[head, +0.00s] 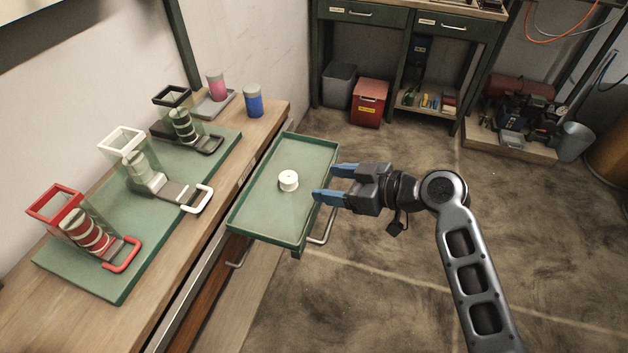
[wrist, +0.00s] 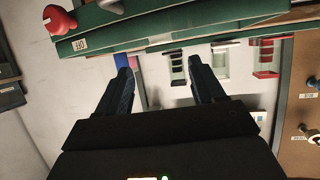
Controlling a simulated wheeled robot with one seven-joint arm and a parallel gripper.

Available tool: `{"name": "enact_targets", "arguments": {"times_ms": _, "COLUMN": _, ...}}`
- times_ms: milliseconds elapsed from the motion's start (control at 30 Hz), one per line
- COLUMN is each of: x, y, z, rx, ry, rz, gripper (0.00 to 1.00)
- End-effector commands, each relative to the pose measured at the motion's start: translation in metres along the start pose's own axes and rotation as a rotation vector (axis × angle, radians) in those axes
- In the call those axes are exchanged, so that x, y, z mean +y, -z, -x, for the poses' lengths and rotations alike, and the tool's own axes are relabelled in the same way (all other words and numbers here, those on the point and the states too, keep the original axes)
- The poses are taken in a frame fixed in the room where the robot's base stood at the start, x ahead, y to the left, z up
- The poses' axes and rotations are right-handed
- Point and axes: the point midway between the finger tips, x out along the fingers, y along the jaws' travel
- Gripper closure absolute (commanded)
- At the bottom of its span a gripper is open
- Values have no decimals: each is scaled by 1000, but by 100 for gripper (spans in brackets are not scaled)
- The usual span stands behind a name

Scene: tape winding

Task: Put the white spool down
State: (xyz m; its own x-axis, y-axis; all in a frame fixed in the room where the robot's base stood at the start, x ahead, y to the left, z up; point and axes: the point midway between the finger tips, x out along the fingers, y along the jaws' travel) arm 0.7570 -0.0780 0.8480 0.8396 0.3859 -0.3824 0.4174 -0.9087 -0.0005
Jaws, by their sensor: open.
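The white spool (head: 288,181) stands upright on the green tray (head: 262,216), near its middle. My gripper (head: 323,181) is open and empty at the right edge of the tray, to the right of the spool and apart from it. Its blue fingers point left toward the spool. In the wrist view my two dark fingers (wrist: 158,72) are spread with nothing between them. I cannot make out the white spool in the wrist view.
Left, a wooden bench (head: 262,119) bears a green mat (head: 118,283) with red, white and black winding stations. A blue cup (head: 253,101) and a pink one (head: 216,86) stand behind. A red bin (head: 369,102) sits under the back bench. Floor right of the tray is clear.

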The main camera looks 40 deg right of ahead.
Motion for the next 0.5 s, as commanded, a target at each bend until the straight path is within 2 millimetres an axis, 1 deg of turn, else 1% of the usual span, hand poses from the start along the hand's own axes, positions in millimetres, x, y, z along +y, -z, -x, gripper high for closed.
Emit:
{"name": "enact_targets", "arguments": {"times_ms": 33, "x": 0, "y": 0, "z": 6, "rx": 0, "ry": 0, "rz": 0, "gripper": 32}}
{"name": "enact_targets", "arguments": {"times_ms": 100, "x": 0, "y": 0, "z": 13, "rx": 1, "ry": -1, "rz": 0, "gripper": 32}}
{"name": "enact_targets", "arguments": {"times_ms": 200, "x": 0, "y": 0, "z": 18, "rx": -1, "ry": 1, "rz": 0, "gripper": 32}}
{"name": "enact_targets", "arguments": {"times_ms": 500, "x": -2, "y": -2, "z": 20, "rx": -4, "ry": -2, "rz": -3, "gripper": 32}}
